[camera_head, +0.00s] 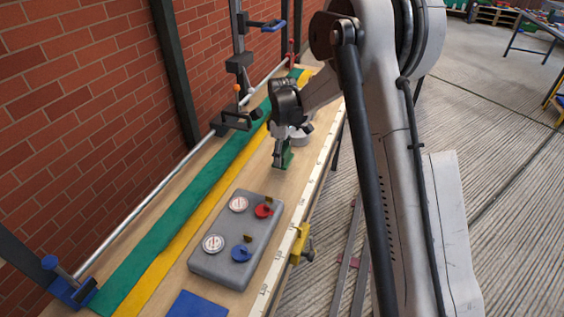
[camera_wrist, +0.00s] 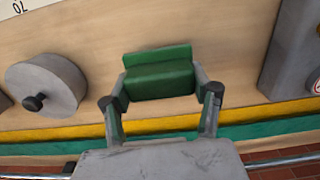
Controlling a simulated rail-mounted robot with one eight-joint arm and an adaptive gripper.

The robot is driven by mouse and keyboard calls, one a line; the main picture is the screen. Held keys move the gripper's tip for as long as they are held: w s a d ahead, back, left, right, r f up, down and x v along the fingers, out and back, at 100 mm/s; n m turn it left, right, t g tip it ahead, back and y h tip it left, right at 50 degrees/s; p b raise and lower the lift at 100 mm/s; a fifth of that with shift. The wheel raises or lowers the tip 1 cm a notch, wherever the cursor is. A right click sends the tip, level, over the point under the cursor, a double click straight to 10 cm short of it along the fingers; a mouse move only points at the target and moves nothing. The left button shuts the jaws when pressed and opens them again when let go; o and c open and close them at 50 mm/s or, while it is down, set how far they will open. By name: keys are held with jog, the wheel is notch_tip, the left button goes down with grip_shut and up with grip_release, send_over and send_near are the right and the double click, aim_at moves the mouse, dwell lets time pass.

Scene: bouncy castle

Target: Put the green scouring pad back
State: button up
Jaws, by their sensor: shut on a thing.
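The green scouring pad (camera_wrist: 158,72) is a green block between the two fingers of my gripper (camera_wrist: 161,92) in the wrist view. My gripper is shut on it, with one finger at each end. In the head view my gripper (camera_head: 281,163) points down over the wooden bench, and part of the green pad (camera_head: 288,157) shows beside the fingers. The pad is at or just above the bench top; I cannot tell whether it touches.
A grey box (camera_head: 222,268) with dials and red and blue valves lies nearer on the bench (camera_head: 180,283). A grey round weight (camera_wrist: 45,88) with a dark knob is left of the pad in the wrist view. A blue sheet (camera_head: 197,305) lies at the near end. Green and yellow strips run along the bench.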

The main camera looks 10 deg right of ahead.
jog(key=shift+f, duration=1.8)
jog(key=shift+f, duration=0.25)
jog(key=o, duration=1.5)
jog(key=shift+r, duration=0.1)
jog(key=shift+c, duration=0.2)
